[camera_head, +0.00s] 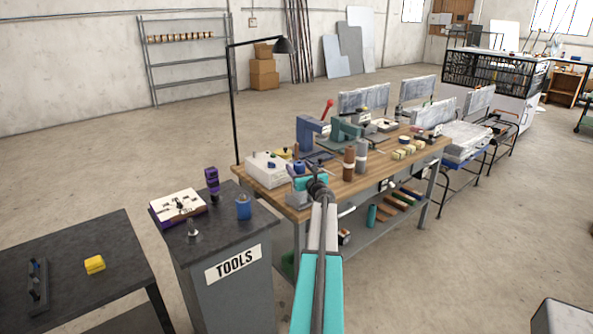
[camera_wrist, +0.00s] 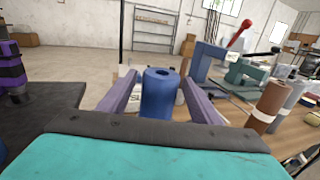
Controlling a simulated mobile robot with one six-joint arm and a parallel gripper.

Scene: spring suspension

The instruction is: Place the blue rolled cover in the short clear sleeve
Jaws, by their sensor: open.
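A blue upright roll with a hole in its top, which looks like the blue rolled cover (camera_wrist: 160,95), stands between the fingers of my gripper (camera_wrist: 155,90) in the wrist view. The fingers are spread to either side of it. Whether either finger touches it is unclear, and its lower end is hidden by my gripper body. In the head view a small blue piece (camera_head: 299,168) shows at my gripper, at the near left end of the wooden bench. I cannot make out a short clear sleeve for certain.
The wooden bench (camera_head: 328,188) holds brown (camera_head: 349,164) and grey (camera_head: 361,156) cylinders, yellow blocks (camera_head: 404,153) and presses (camera_head: 311,134). Left of it, the tools cabinet (camera_head: 233,264) carries a purple stack (camera_head: 212,180) and a blue container (camera_head: 243,207). Open floor lies right.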

